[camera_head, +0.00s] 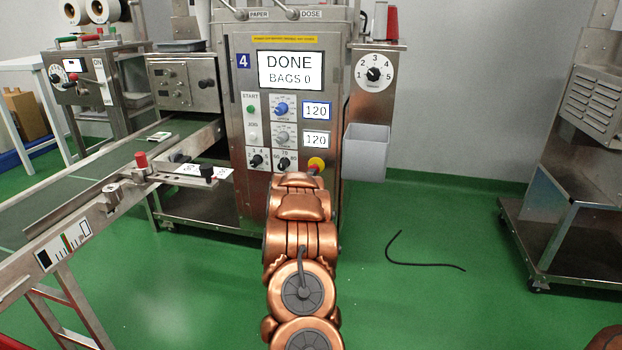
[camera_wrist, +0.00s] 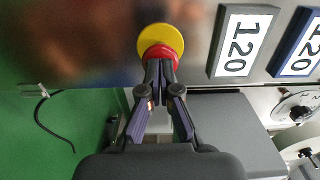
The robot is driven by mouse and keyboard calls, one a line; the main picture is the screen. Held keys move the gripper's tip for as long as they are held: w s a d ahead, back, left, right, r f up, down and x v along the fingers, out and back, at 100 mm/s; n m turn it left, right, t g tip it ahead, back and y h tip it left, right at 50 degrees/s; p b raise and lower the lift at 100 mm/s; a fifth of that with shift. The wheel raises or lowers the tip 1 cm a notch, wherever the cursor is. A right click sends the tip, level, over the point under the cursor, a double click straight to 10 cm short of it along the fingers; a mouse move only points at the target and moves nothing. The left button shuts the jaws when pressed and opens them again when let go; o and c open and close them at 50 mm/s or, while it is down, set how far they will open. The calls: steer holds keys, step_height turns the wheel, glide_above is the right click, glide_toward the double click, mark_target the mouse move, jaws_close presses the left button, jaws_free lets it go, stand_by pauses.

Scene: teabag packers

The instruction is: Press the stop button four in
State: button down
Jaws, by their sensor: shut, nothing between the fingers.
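The stop button is a red mushroom button on a yellow round plate (camera_head: 316,163), low on the right of the panel of machine 4 (camera_head: 243,61). In the head view my arm hides part of it. In the wrist view the red button (camera_wrist: 160,52) sits before its yellow plate (camera_wrist: 160,36). My gripper (camera_wrist: 159,64) is shut and empty, its fingertips right at the red button. They look to be touching it, but I cannot tell whether the button is pushed in. The screen (camera_head: 290,70) reads DONE, BAGS 0.
Two 120 displays (camera_head: 317,110) and several knobs lie above the button. A grey bin (camera_head: 366,152) hangs to the right of the panel. A conveyor (camera_head: 100,175) runs at the left.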

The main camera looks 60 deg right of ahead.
stand_by(0.3)
steer(key=shift+w+d+r, duration=0.15)
steer(key=shift+d+r, duration=0.1)
steer(key=shift+d, duration=0.25)
steer(key=shift+w+d+r, duration=0.1)
steer(key=shift+d+r, duration=0.15)
steer(key=shift+d, duration=0.25)
steer(key=f+p+v, duration=0.1)
steer(key=p+v, duration=0.1)
steer(key=v, duration=1.2)
steer(key=shift+w+a+p, duration=0.2)
steer(key=shift+a+p, duration=0.05)
steer(key=shift+p, duration=0.15)
